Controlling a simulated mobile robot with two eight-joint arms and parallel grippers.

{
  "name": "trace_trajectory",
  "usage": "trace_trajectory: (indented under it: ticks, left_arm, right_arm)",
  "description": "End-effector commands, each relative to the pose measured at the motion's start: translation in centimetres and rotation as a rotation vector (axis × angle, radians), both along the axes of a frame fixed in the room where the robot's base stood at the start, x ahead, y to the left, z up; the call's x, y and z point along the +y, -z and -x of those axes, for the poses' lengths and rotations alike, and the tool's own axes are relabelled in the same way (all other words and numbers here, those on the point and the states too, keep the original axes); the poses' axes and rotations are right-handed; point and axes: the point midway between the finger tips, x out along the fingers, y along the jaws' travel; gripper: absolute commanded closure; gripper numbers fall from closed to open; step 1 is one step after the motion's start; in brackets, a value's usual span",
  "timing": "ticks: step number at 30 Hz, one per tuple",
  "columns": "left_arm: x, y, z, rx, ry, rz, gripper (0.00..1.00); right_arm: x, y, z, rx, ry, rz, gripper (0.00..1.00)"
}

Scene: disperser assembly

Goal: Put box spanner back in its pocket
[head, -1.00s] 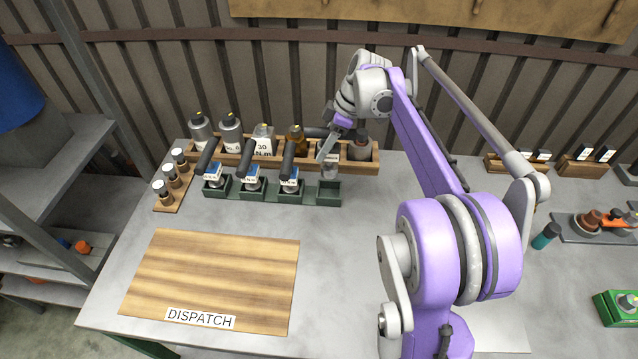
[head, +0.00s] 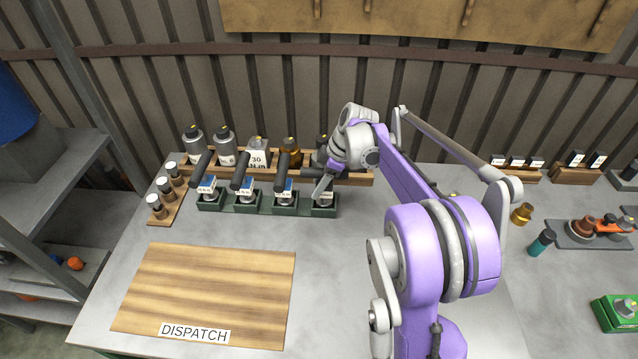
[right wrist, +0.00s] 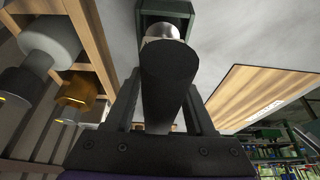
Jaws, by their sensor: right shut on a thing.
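My right gripper (head: 326,180) is shut on the black handle (right wrist: 170,75) of a tool that I take to be the box spanner. Its silver lower end (right wrist: 162,32) shows beyond the handle in the right wrist view. In the head view this silver end (head: 324,198) is at the rightmost pocket of the green holder (head: 322,212). It looks at least partly inside the pocket; how deep it sits I cannot tell. The green pocket (right wrist: 165,8) also shows at the top of the right wrist view. My left gripper is not in view.
Several similar black-handled tools (head: 243,178) with labels stand in the other green pockets. A small vial rack (head: 166,214) is at left. The wooden DISPATCH board (head: 210,290) in front is clear.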

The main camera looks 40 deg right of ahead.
Motion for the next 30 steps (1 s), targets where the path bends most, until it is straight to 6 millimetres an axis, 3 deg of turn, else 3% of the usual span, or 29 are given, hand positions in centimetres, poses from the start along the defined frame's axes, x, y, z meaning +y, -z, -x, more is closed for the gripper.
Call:
trace_trajectory:
  ticks: [3,4,8,20,30]
  left_arm:
    - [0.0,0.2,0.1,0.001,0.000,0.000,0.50]
    - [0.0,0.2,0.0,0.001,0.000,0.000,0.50]
    - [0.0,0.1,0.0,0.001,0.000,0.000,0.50]
    - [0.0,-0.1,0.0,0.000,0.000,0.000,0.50]
    - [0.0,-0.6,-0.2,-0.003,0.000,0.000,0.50]
  right_arm:
    - [0.0,0.3,0.0,0.000,0.000,0.000,1.00]
    - [0.0,0.3,0.0,0.000,0.000,0.000,0.40]
    - [0.0,0.2,0.0,0.000,0.000,0.000,0.17]
    - [-0.1,-0.5,0.1,0.000,0.001,0.000,0.15]
    - [-2.2,-6.7,1.8,-0.001,0.003,0.001,0.15]
